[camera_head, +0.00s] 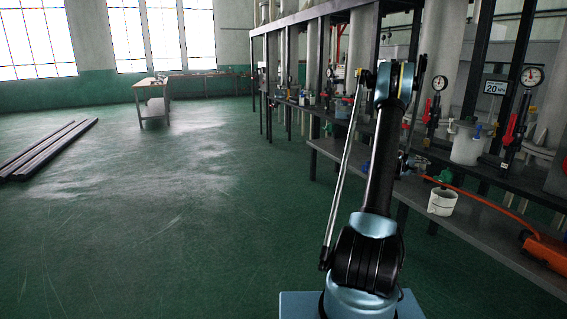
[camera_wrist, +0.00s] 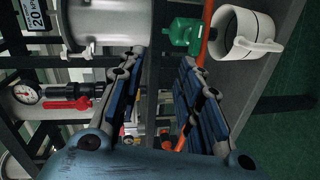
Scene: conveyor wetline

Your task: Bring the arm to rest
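My arm stands raised in the head view, its elbow at the top; my gripper is not clearly made out there, being largely behind the arm. In the wrist view my gripper (camera_wrist: 163,58) has its two blue-padded fingers apart, with nothing visible between them but the background. The wrist picture is turned sideways. It faces the rack, with a white cup (camera_wrist: 245,32) and a green fitting (camera_wrist: 182,34) beyond the fingertips. The white cup (camera_head: 442,202) also shows in the head view, on the lower shelf, right of my arm.
The long rack's lower shelf (camera_head: 480,215) runs along the right. Dark beams (camera_head: 45,150) lie at left. A table (camera_head: 150,92) stands far back.

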